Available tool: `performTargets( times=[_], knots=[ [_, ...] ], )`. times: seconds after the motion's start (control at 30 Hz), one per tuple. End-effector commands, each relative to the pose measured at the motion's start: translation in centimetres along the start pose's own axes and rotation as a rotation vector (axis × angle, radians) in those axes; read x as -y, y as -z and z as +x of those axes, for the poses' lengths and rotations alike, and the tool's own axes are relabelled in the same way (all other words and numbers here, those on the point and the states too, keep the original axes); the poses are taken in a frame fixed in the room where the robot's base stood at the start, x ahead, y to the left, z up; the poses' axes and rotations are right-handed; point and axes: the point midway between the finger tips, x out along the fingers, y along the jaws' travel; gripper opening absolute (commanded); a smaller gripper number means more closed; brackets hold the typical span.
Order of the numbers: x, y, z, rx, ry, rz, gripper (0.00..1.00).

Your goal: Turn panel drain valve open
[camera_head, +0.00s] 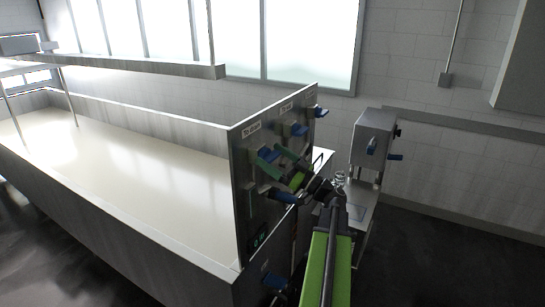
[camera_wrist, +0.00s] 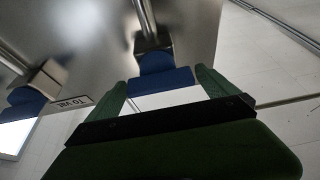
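The upright grey metal panel (camera_head: 247,215) carries several blue-handled valves and stands at the middle of the head view. My gripper (camera_head: 272,162) is at the panel's face, by the upper left blue handle (camera_head: 268,153). In the wrist view the green fingers of my gripper (camera_wrist: 162,88) are apart, one on each side of a blue handle (camera_wrist: 165,80) on a metal stem. I cannot tell whether the fingers touch it. A second blue handle (camera_wrist: 26,101) is at left, near an upside-down label (camera_wrist: 73,103) that seems to read "TO VAT". The drain label is not readable.
Another blue handle (camera_head: 283,197) sits lower on the panel, and one (camera_head: 295,130) sits to the upper right. A long vat (camera_head: 150,190) lies left of the panel. A small press machine (camera_head: 373,135) stands to the right. Dark floor (camera_head: 440,255) is free at right.

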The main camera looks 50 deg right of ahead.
Motion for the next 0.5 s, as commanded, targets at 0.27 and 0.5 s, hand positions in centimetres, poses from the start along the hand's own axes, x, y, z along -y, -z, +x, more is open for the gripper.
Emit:
performTargets(
  times=[0.27,0.5],
  knots=[
    [0.03,-0.01,0.02,0.000,0.001,0.001,0.59],
    [0.05,-0.01,0.04,0.000,0.000,0.003,0.41]
  ],
)
